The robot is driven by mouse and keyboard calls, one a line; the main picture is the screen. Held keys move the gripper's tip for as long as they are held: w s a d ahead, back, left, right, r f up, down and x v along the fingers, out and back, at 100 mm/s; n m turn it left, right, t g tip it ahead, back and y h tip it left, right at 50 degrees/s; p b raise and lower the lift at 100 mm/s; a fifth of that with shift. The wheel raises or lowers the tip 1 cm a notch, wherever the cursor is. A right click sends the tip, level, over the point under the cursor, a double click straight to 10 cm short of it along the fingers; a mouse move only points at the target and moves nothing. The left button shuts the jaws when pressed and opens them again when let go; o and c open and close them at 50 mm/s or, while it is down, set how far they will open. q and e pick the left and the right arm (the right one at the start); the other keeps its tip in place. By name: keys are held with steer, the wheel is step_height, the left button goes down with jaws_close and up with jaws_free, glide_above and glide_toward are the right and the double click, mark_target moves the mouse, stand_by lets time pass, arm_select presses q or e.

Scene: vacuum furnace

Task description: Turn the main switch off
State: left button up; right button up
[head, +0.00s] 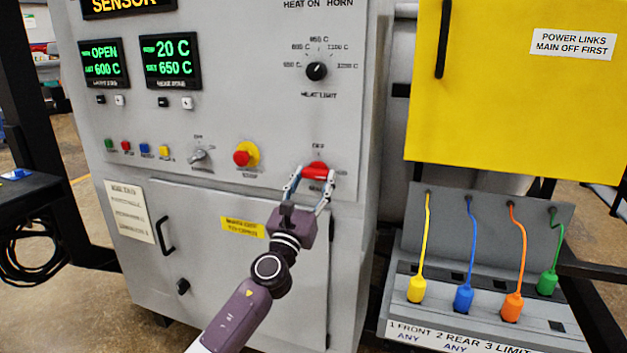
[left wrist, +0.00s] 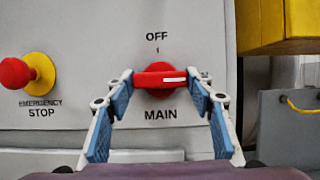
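The main switch (left wrist: 160,78) is a red handle on the grey furnace panel, with OFF and a small tick above it and MAIN below. Its handle lies level, with a white mark toward its right end. It also shows in the head view (head: 314,170). My left gripper (left wrist: 162,82) has one blue-padded fingertip at each end of the handle. The handle fills the gap between the tips, and the fingers look closed on it. The gripper also shows in the head view (head: 312,176), reaching up from below. My right gripper is not in view.
The red emergency stop button on its yellow base (head: 245,155) sits left of the switch. A grey selector knob (head: 200,156) is farther left. A yellow cabinet (head: 510,90) stands at right, above a link panel (head: 480,270) with several coloured plugs.

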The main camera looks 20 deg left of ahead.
arm_select(q)
steer(key=c, duration=0.5)
